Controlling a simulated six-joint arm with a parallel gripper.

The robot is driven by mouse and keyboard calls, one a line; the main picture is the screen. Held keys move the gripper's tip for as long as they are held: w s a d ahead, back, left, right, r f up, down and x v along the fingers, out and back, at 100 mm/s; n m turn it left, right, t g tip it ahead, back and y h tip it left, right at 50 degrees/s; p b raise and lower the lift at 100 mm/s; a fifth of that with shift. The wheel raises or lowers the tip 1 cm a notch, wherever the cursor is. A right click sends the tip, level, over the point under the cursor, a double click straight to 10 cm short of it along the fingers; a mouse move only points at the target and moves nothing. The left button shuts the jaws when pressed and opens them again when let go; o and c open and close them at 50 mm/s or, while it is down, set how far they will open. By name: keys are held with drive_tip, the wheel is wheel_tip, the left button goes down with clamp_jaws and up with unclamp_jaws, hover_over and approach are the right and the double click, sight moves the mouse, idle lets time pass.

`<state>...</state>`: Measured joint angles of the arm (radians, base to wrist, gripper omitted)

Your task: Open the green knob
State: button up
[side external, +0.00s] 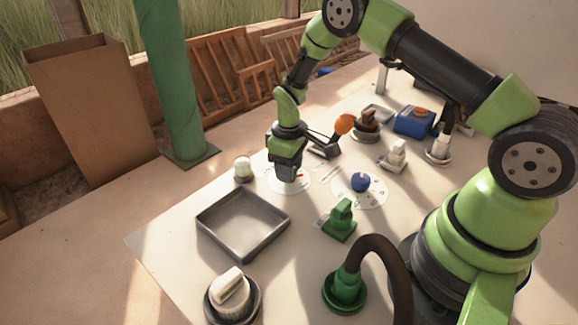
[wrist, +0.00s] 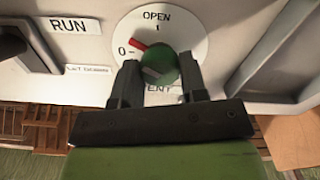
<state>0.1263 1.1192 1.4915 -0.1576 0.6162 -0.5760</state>
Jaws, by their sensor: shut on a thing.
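The green knob (wrist: 158,68) sits at the centre of a white round dial (wrist: 190,38) in the wrist view. The dial reads OPEN at the top, 0 at the left and part of a word ending in ENT below. A red mark (wrist: 138,45) shows at the knob's upper left, near the 0. My gripper (wrist: 159,78) has one finger on each side of the knob and is shut on it. In the side view my gripper (side external: 286,172) points down over the white dial (side external: 290,184), and it hides the knob there.
A grey tray (side external: 207,219) lies in front of the dial. A blue knob (side external: 361,182) on another dial stands to the right. A white bulb (side external: 243,168), an orange-ended lever (side external: 344,124) and a green switch (side external: 341,218) stand nearby. A RUN label (wrist: 72,26) is beside the dial.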

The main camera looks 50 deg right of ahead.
drive_tip(key=m, duration=0.5)
drive_tip(key=shift+m, duration=2.6)
drive_tip(key=o, duration=0.9)
drive_tip(key=shift+r, duration=0.15)
wheel_tip(320, 180, up, 10)
drive_tip(key=shift+f, duration=0.15)
